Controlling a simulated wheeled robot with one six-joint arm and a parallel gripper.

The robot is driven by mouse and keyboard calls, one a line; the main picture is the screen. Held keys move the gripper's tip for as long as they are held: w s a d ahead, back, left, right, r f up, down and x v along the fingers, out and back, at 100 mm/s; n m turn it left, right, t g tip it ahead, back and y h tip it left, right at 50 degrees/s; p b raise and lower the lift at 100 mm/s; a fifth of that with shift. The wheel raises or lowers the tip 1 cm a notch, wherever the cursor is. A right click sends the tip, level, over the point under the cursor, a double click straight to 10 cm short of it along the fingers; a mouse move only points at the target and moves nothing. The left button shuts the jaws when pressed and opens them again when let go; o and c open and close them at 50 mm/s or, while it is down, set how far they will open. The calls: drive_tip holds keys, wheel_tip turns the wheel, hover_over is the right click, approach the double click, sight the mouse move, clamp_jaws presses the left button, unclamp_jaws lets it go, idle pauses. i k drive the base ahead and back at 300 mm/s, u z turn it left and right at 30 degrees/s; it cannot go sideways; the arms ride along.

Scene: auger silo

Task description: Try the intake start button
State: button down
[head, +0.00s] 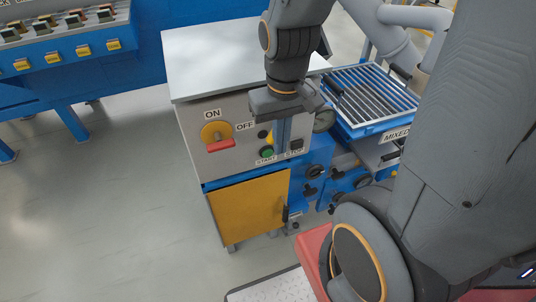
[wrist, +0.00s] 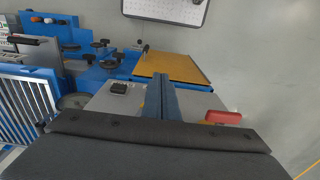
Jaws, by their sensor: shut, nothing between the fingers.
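The green start button (head: 267,152) sits on the grey front panel of the control cabinet (head: 240,108), above a START label. My gripper (head: 281,145) is shut and empty, its fingers just right of the green button in the head view. I cannot tell whether the fingertips touch the panel. In the wrist view my fingers (wrist: 161,80) reach over the panel and the green button is hidden. The dark stop button (head: 297,144) is right of the fingers; it also shows in the wrist view (wrist: 118,88).
A yellow rotary switch with a red handle (head: 220,145), marked ON and OFF, is on the panel's left. A yellow door (head: 250,205) is below. A blue-framed grate (head: 370,95) stands to the right. A blue bench (head: 70,55) is far left, with open floor before it.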

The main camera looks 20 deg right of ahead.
sight(267, 153)
drive_tip(key=u, duration=1.4)
drive_tip(key=k, duration=0.95)
drive_tip(key=z, duration=1.35)
